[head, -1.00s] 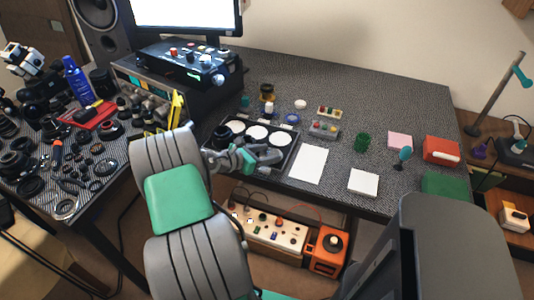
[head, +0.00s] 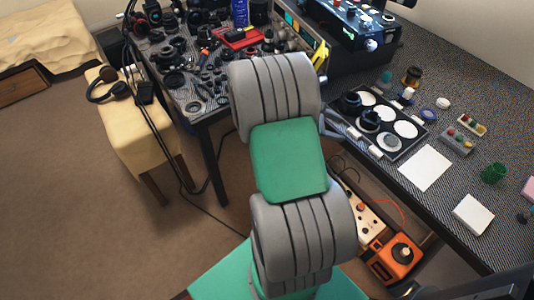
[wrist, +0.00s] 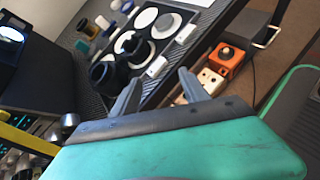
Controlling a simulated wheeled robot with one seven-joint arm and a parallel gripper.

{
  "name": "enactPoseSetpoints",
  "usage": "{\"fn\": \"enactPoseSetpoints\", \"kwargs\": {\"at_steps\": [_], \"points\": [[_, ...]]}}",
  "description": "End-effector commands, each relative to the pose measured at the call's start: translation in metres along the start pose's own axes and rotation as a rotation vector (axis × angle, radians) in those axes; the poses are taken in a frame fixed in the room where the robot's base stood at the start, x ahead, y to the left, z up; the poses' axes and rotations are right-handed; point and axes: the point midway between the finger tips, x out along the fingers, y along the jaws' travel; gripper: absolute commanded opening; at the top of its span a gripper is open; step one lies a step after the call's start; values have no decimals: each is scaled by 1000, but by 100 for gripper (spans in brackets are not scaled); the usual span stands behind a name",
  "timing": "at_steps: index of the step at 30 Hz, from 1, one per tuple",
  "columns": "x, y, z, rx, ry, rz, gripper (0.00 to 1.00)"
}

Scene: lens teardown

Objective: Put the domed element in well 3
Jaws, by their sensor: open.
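The dark tray (head: 349,140) with round wells sits at the table's front edge. Several wells show as white discs, such as one near the right (head: 406,129). Black round lens parts (head: 370,119) stand on its left part, and a greyish disc (head: 388,143) lies at the front. The tray also shows in the wrist view, with a black cylindrical part (wrist: 105,76) nearest me. I cannot tell which piece is the domed element or which well is number 3. My gripper (wrist: 160,92) is open and empty, short of the tray; my arm mostly hides it in the head view.
White sheet (head: 425,168), white block (head: 473,214) and small jars (head: 412,76) stand around the tray. An instrument box (head: 355,25) is behind it. A second table (head: 190,85) at left is crowded with lens parts. Open floor lies front left.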

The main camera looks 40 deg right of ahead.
Motion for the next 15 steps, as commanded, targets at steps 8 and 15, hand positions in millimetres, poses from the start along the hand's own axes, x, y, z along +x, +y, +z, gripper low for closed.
{"fn": "enactPoseSetpoints", "kwargs": {"at_steps": [8, 15], "points": [[-245, -60, -122, 618, 771, -232, 53], [-344, -174, -127, 708, 919, -563, 53]]}}
